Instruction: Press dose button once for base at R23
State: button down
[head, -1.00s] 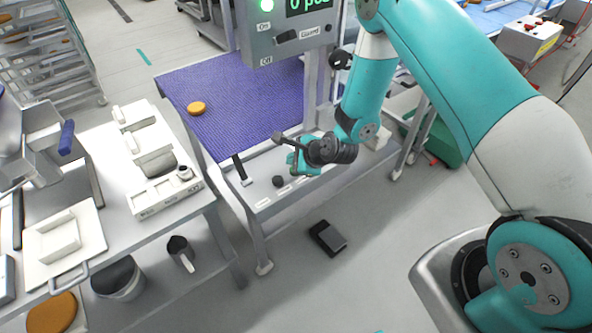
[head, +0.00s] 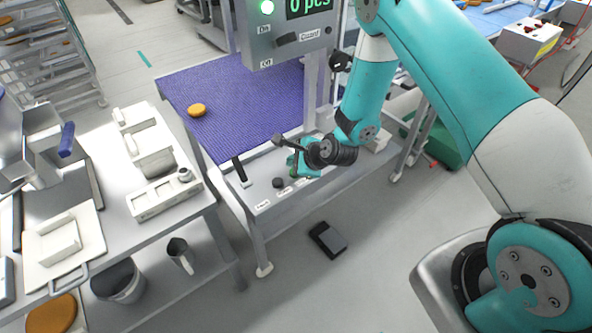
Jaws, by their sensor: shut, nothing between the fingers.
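My gripper (head: 297,163) is shut and empty, low over the front ledge (head: 262,203) of the purple conveyor. Its tips are small and partly hidden by my dark wrist, so I cannot tell whether they touch anything. On the ledge, left of my gripper, are a black lever (head: 239,169) and a dark round knob (head: 278,183); small labels there are too small to read. Which control is the dose button I cannot tell. One orange-brown round base (head: 197,110) lies on the purple belt (head: 222,85). No R23 mark is readable.
A grey control box (head: 290,45) with a green lamp and a display reading 0 pcs stands above the belt. A bench (head: 205,200) with white devices is at the left. A black pedal (head: 327,239) lies on the open floor. A rack (head: 45,70) stands at the back left.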

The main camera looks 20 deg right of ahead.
jog(key=shift+f, duration=0.15)
dwell(0.7)
jog(key=shift+f+b, duration=0.25)
jog(key=shift+b, duration=0.1)
jog(key=shift+f+b, duration=0.45)
jog(key=shift+f, duration=0.15)
dwell(0.5)
jog(key=shift+r, duration=0.1)
jog(key=shift+r+p, duration=0.75)
jog(key=shift+r, duration=0.15)
jog(key=shift+r, duration=0.1)
notch_tip(320, 180, up, 5)
jog(key=p, duration=0.4)
dwell(0.7)
